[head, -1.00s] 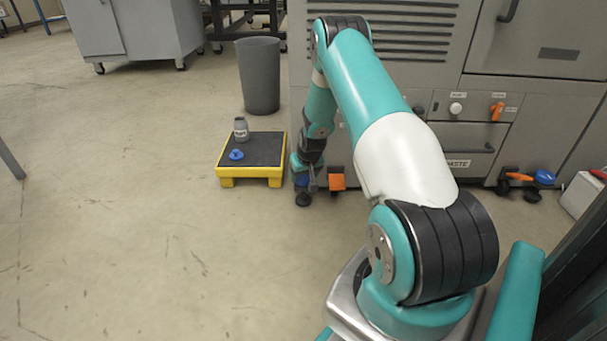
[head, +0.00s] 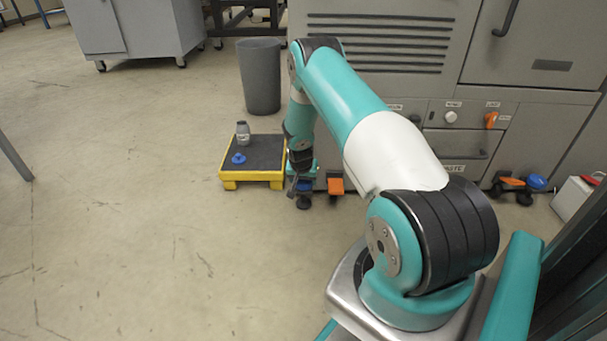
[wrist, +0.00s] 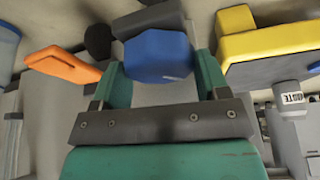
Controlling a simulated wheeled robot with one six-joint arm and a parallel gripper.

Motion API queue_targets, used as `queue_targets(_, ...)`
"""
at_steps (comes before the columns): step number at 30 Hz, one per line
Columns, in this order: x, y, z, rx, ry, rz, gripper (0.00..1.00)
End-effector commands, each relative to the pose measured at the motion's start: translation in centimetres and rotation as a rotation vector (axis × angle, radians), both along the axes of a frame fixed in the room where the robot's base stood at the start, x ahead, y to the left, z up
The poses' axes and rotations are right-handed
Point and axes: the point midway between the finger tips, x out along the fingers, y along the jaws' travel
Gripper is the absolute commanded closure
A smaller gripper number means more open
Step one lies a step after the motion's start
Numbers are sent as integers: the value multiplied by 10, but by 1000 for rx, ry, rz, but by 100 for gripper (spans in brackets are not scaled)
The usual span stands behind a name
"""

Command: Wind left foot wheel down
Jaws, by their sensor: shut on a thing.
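The left foot wheel is a blue knob (wrist: 158,56) at the bottom left of the grey machine. It sits between the two fingers of my gripper (wrist: 158,82) in the wrist view, and the gripper is shut on it. In the head view my gripper (head: 303,183) reaches down at the machine's lower left corner, with the blue wheel (head: 304,187) mostly hidden under it. A black foot pad (head: 303,202) shows on the floor below. An orange pedal (head: 335,185) is just right of the gripper, and it also shows in the wrist view (wrist: 62,65).
A yellow-edged platform (head: 231,175) with a grey bottle (head: 243,133) and a blue cap-like piece (head: 239,158) stands close left of my gripper. A grey bin (head: 259,78) is behind. Another blue wheel (head: 537,182) is at the machine's right. Open floor lies front left.

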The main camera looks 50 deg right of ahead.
Motion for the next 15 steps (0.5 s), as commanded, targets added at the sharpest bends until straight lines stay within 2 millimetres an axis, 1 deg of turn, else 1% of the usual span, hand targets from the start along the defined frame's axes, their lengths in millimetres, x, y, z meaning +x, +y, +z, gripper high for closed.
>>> queue_targets(6, 0, 1, 1, 0, 2, -94, 55)
queue_targets(15, 0, 0, 0, 1, 2, -138, 55)
